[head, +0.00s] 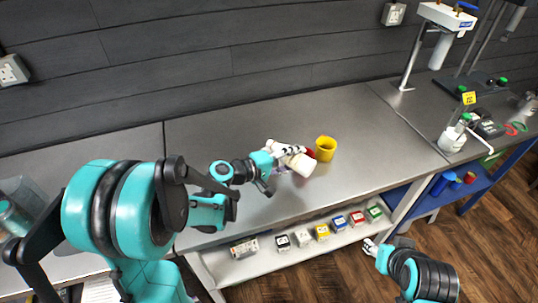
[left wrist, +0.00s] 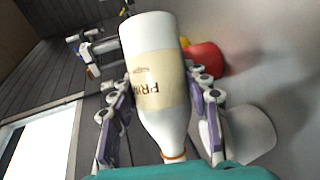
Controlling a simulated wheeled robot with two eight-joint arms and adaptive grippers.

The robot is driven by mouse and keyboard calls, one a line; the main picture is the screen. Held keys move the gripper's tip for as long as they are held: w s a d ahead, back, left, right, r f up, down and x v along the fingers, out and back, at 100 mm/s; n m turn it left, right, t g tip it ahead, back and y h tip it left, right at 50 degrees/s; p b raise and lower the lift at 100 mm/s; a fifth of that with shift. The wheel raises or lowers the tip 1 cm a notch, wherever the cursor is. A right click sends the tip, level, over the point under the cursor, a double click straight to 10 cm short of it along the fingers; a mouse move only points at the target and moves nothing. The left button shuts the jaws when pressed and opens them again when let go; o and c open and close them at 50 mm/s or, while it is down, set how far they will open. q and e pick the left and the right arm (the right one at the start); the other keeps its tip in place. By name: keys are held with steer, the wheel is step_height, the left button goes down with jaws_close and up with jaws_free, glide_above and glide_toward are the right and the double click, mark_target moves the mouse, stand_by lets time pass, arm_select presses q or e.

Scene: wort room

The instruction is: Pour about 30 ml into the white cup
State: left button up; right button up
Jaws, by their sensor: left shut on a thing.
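My left gripper (head: 285,158) is shut on a white bottle (head: 302,165) with a cream label, above the steel bench. The bottle is strongly tilted. In the left wrist view the bottle (left wrist: 154,75) sits between both fingers, its orange-ringed neck towards my wrist. A white cup (left wrist: 252,134) shows there, to the right of the neck and close to the right finger. In the head view I cannot make out the white cup behind the gripper and bottle. No liquid stream is visible. My right gripper (head: 371,246) is low in front of the bench, too small to read.
A yellow cup (head: 326,149) stands just beyond the bottle. A red cup (left wrist: 206,61) is partly hidden behind the bottle. Several small coloured boxes (head: 322,232) line the lower shelf. Lab equipment (head: 447,35) stands at the right.

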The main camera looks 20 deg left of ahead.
arm_select(q)
steer(key=shift+r+n+h, duration=0.3)
steer(key=shift+r, duration=0.1)
steer(key=shift+b, duration=0.3)
steer(key=shift+d, duration=0.5)
steer(key=shift+s+d, duration=0.15)
steer(key=shift+d, duration=0.25)
steer(key=shift+d+n, duration=0.1)
steer(key=shift+n, duration=0.2)
stand_by(0.8)
